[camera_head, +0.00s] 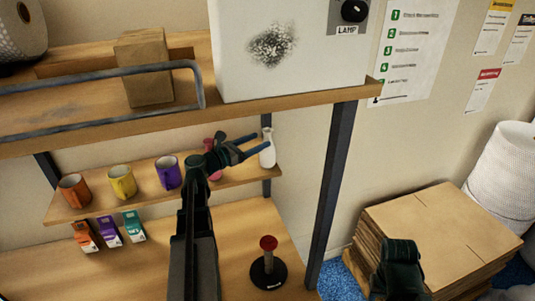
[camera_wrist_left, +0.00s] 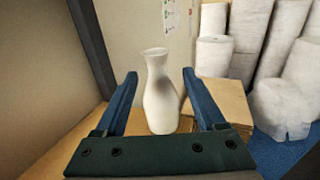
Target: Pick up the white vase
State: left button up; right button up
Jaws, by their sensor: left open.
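The white vase (camera_head: 267,149) stands upright near the right end of the narrow wooden shelf. In the left wrist view the white vase (camera_wrist_left: 161,92) is upright between the two blue fingers of my left gripper (camera_wrist_left: 155,95). In the head view my left gripper (camera_head: 252,147) is open and reaches toward the vase from the left. I cannot tell whether a finger touches the vase. A dark part of my right arm (camera_head: 400,268) shows at the lower right over the cardboard; its fingers are not visible.
A pink vase (camera_head: 209,146) stands partly hidden behind my left gripper. Orange, yellow and purple mugs (camera_head: 168,172) stand further left on the shelf. A dark post (camera_head: 335,185) rises just right of it. The upper shelf (camera_head: 300,105) overhangs. A red-topped stand (camera_head: 268,265) is below.

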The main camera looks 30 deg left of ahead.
aim_at(267, 134)
pick_arm(q)
jog(key=shift+r+p+x, duration=0.15)
jog(key=shift+x, duration=1.15)
jog(key=shift+r+p+x, duration=0.1)
jog(key=shift+p+x, duration=0.05)
jog(key=shift+x, duration=1.15)
jog(key=shift+a, duration=0.2)
grip_shut()
